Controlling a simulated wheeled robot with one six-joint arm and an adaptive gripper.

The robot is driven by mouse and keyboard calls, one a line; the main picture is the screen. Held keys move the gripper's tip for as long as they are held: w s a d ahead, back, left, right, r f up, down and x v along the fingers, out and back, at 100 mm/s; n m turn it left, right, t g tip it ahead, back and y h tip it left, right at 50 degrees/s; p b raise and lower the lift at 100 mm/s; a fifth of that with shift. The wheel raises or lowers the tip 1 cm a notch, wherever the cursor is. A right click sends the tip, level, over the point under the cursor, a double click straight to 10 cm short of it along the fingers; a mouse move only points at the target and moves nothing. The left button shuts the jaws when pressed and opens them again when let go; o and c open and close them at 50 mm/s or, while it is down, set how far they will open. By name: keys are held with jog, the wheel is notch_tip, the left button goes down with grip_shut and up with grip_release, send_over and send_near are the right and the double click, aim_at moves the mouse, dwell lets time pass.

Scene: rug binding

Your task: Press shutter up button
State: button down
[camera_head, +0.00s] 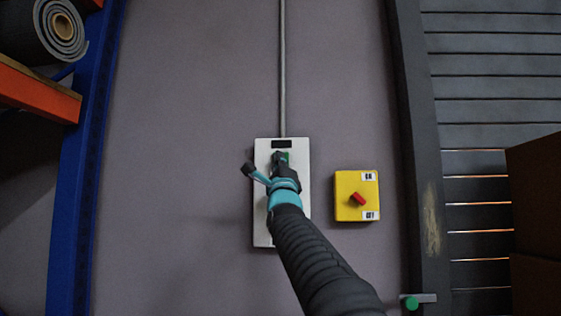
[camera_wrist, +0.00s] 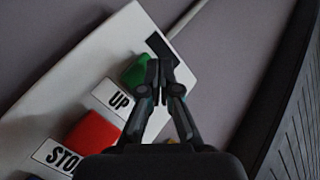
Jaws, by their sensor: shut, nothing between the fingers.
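The white control panel (camera_head: 265,233) is mounted on the wall in the head view, mostly covered by my arm. In the wrist view the panel (camera_wrist: 60,85) shows tilted, with a green button (camera_wrist: 133,74) beside the label "UP" and a red button (camera_wrist: 92,131) beside a label reading "STO", the rest hidden. My gripper (camera_wrist: 159,65) is shut and empty, its fingertips over the right side of the green button. I cannot tell whether they touch it. In the head view my gripper (camera_head: 281,158) covers most of the green button.
A yellow switch box (camera_head: 346,209) with a red knob, labelled ON and OFF, is right of the panel. The grey slatted shutter (camera_head: 490,90) is further right, with brown boxes (camera_head: 535,200) before it. A blue rack post (camera_head: 84,150) stands left. A conduit (camera_head: 282,70) runs above the panel.

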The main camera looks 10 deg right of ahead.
jog(key=shift+w, duration=0.15)
jog(key=shift+w+d, duration=0.15)
jog(key=shift+w, duration=0.1)
